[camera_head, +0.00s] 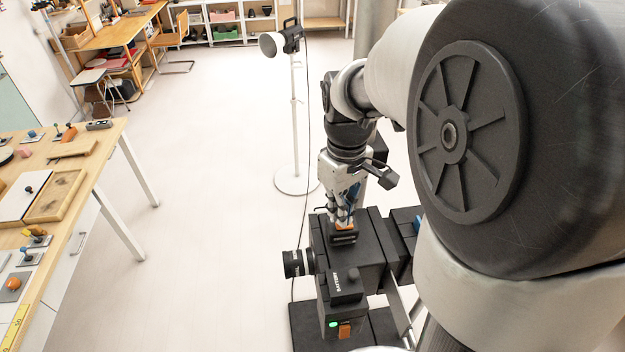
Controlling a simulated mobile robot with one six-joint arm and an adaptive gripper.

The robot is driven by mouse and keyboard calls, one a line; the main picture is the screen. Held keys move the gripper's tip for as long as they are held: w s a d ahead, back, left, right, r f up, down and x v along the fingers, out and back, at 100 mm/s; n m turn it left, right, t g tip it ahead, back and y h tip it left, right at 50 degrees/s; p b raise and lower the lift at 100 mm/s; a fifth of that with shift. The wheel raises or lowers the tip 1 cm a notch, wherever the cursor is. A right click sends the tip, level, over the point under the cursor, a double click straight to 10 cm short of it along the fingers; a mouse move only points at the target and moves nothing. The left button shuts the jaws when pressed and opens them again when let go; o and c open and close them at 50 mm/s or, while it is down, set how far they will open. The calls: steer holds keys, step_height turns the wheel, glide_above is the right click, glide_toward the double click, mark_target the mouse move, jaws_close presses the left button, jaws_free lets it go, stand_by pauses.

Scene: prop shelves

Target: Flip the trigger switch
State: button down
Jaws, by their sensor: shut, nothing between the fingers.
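A black camera-like device (358,262) with a lens (299,263) on its left side stands in the lower middle. An orange part (345,226) sits on its top. A second orange switch-like part (345,331) is on the front lower face, beside a lit green light (333,324). I cannot tell which orange part is the trigger switch. My gripper (342,217) points down with its fingers shut and empty. Its tips are right at the top orange part, which they partly cover. I cannot tell whether they touch it.
A lamp on a white stand (296,120) rises behind the device, with a cable running down to the floor. A wooden table (100,160) with small props stands at the left. The floor between is clear. Shelves and a desk are at the back.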

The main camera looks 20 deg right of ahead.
steer(key=shift+f+b, duration=0.7)
steer(key=shift+f, duration=0.3)
stand_by(0.3)
step_height(320, 180, up, 7)
steer(key=p, duration=0.6)
steer(key=shift+r, duration=0.1)
stand_by(0.6)
